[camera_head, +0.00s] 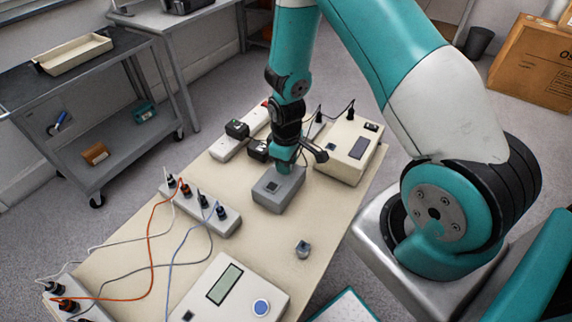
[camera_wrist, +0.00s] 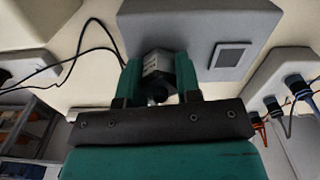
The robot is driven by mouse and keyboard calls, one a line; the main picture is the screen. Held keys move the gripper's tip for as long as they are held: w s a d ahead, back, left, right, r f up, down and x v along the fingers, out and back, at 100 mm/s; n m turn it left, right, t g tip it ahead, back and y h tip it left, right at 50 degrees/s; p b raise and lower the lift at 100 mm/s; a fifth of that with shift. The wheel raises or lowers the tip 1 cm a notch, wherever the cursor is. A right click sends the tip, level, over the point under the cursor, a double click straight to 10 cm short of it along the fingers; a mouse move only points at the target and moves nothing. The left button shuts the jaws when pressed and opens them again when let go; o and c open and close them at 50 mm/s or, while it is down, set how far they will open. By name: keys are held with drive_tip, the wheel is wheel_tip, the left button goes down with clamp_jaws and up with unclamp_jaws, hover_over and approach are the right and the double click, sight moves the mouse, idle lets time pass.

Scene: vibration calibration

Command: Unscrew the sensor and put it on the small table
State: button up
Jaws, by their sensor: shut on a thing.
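My gripper (camera_head: 285,168) points down at the grey box (camera_head: 284,193) on the cream-topped table (camera_head: 130,262). In the wrist view its two teal fingers (camera_wrist: 159,62) are shut on the sensor (camera_wrist: 156,66), a small silver and black piece with light marks. The sensor is at the grey box (camera_wrist: 205,18), which has a small square panel; I cannot tell whether it is still screwed in. The fingers hide the sensor in the head view. A second small metallic block (camera_head: 303,249) stands apart on the cream table.
Power strips (camera_head: 222,219) with plugs and loose orange, blue and grey cables lie to the left. A cream instrument (camera_head: 346,152) is behind right; a display box (camera_head: 240,291) is in front. A grey cart (camera_head: 95,75) carrying a tray (camera_head: 73,53) stands far left. Clear tabletop surrounds the metallic block.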

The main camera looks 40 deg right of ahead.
drive_tip(key=n, duration=0.3)
drive_tip(key=shift+s+f+n, duration=0.1)
drive_tip(key=shift+n, duration=0.2)
drive_tip(key=n, duration=0.4)
drive_tip(key=o, duration=1.1)
drive_tip(key=shift+c, duration=0.3)
drive_tip(key=m, duration=0.4)
drive_tip(key=shift+p, duration=0.3)
